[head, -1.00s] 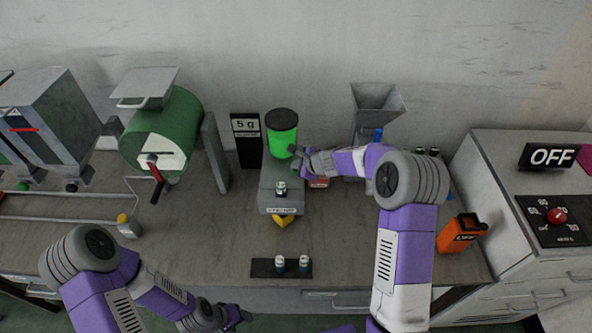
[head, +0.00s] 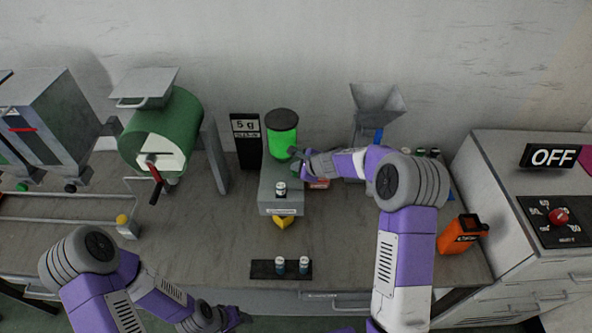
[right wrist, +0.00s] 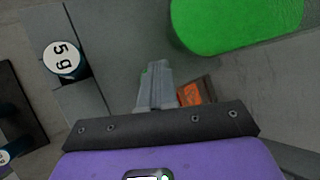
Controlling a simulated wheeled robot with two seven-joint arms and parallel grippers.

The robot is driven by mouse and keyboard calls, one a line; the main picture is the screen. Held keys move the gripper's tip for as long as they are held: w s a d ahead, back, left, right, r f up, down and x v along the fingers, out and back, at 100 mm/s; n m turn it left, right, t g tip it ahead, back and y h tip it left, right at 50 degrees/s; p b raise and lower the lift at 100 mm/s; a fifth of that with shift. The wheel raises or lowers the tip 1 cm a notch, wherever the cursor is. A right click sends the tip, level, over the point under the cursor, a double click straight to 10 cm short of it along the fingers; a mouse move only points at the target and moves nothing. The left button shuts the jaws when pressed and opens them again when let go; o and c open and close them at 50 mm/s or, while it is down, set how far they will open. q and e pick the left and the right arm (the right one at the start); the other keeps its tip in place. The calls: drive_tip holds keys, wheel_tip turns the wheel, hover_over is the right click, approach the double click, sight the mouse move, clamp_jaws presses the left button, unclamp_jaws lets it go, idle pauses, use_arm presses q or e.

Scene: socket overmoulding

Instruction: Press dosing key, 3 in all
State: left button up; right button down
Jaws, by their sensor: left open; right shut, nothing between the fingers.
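The dosing machine (head: 267,187) is a grey block with a green, black-lidded container (head: 282,140) at its back and a yellow nozzle (head: 284,222) at its front. A vial with a white cap (head: 281,188) stands on it; its "5 g" top shows in the right wrist view (right wrist: 63,58). My right gripper (head: 293,153) is shut and empty, its tips just beside the green container, over the machine. In the right wrist view the fingers (right wrist: 154,78) cover whatever lies beneath; I cannot make out the dosing key. My left gripper (head: 243,317) is open and empty at the front edge.
A black "5 g" sign (head: 247,140) stands behind the machine. A dark holder (head: 262,270) with two vials lies in front. A funnel unit (head: 376,100) is behind my right arm. An orange canister (head: 461,235) stands at right.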

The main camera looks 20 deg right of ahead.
drive_tip(key=shift+r+p, duration=0.85)
drive_tip(key=shift+r, duration=0.1)
drive_tip(key=shift+r, duration=0.1)
wheel_tip(320, 180, up, 5)
drive_tip(key=p, duration=0.4)
drive_tip(key=shift+p, duration=0.3)
idle(1.8)
